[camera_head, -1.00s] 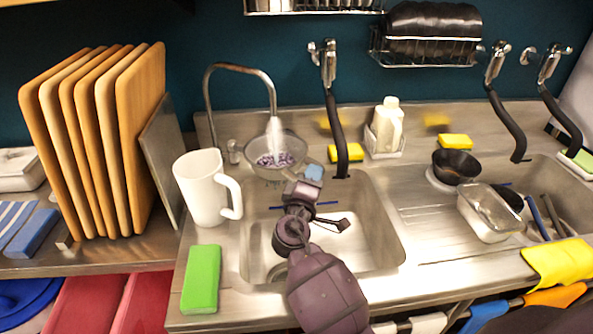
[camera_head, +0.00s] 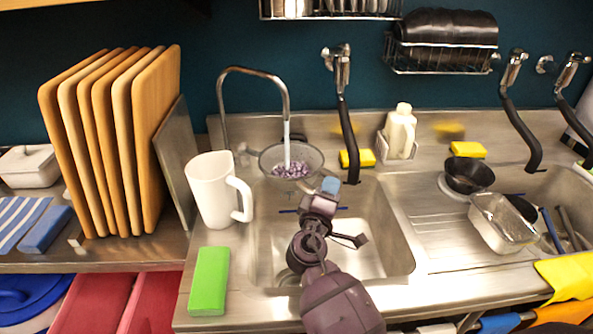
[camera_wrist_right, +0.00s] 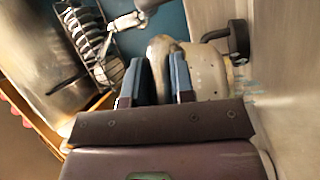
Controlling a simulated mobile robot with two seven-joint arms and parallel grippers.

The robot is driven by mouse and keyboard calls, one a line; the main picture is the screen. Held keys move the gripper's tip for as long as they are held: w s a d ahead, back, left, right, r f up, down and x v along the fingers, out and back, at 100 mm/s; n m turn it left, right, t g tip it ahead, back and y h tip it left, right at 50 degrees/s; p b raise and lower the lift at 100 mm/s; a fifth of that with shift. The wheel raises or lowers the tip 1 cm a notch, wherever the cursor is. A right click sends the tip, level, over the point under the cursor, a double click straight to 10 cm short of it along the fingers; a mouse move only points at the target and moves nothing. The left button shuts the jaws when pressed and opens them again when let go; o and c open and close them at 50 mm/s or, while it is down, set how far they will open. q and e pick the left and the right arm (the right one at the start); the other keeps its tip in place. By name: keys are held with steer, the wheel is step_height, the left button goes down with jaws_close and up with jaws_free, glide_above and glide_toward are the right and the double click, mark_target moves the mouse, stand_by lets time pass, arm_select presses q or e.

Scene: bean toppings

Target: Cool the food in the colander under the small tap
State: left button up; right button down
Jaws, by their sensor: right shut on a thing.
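The colander (camera_head: 314,158) is a round metal bowl with purple-and-white beans (camera_head: 291,171) in it. It is at the back left of the left sink, under the small tap (camera_head: 284,92). A thin stream of water (camera_head: 287,142) runs from the tap down onto the beans. My right gripper (camera_head: 328,190) reaches in from the front over the sink. It is shut on the colander's handle. In the right wrist view my gripper's fingers (camera_wrist_right: 160,82) are on either side of the metal handle, with the pale bowl (camera_wrist_right: 208,72) just beyond. My left gripper is out of view.
A white mug (camera_head: 212,190) and a green sponge (camera_head: 209,281) stand left of the sink (camera_head: 262,235). A larger tap (camera_head: 348,130) with a dark spout, a yellow sponge (camera_head: 367,158) and a white bottle (camera_head: 401,130) are behind it. A glass dish (camera_head: 500,222) is on the right.

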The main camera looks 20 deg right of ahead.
steer(key=s+a, duration=0.2)
steer(key=s, duration=0.5)
steer(key=shift+a, duration=0.25)
stand_by(0.5)
steer(key=shift+r, duration=0.1)
steer(key=s+a+r+p, duration=0.1)
steer(key=s+r+p, duration=0.1)
steer(key=r, duration=0.3)
steer(key=shift+s+a+p, duration=0.15)
steer(key=shift+s+p, duration=0.15)
steer(key=shift+s, duration=0.6)
